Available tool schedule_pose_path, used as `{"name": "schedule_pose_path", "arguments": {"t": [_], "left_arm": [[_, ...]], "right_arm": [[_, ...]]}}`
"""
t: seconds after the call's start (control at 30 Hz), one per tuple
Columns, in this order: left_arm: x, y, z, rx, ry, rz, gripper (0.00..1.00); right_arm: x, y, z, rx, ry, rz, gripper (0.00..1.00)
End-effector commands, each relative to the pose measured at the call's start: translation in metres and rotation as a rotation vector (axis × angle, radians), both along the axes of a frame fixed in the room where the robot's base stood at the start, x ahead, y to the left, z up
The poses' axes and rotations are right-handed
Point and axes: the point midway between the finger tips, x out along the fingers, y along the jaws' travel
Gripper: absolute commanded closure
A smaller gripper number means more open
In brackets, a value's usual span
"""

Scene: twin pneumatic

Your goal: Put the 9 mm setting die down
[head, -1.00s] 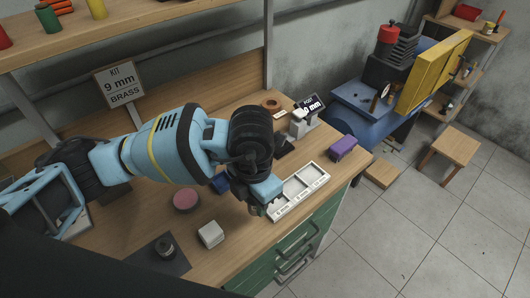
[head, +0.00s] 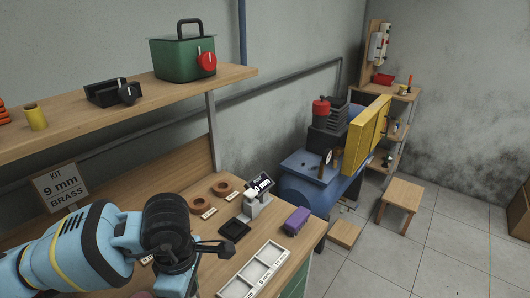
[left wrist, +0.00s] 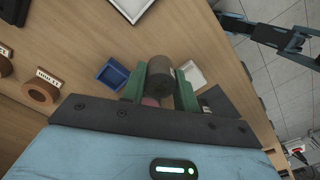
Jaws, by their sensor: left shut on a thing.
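In the left wrist view my left gripper (left wrist: 160,92) has its two green fingers shut on a dark grey-brown cylinder, which I take to be the 9 mm setting die (left wrist: 161,76). The die is held above the wooden bench. In the head view my left arm comes in at the lower left, and its fingers and the die are hidden. A sign reading "KIT 9 mm BRASS" (head: 62,190) stands at the back left of the bench. A white tray with compartments (head: 236,289) lies at the bench's front edge.
A display stand (head: 255,205), black pad (head: 234,229), purple block (head: 296,221) and brown rings (head: 223,187) stand on the bench.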

Motion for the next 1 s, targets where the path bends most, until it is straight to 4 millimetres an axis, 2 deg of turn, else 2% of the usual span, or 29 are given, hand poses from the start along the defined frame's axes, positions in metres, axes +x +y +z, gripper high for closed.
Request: {"name": "schedule_pose_path", "arguments": {"t": [0.7,1.0], "left_arm": [[-0.010,0.050,0.020,0.001,-0.004,-1.072,1.00],[-0.015,0.064,0.026,-0.001,-0.004,-1.410,1.00]], "right_arm": [[0.006,-0.002,0.007,-0.005,-0.017,0.004,0.64],[0.007,-0.003,0.009,-0.007,-0.022,0.005,0.64]]}}
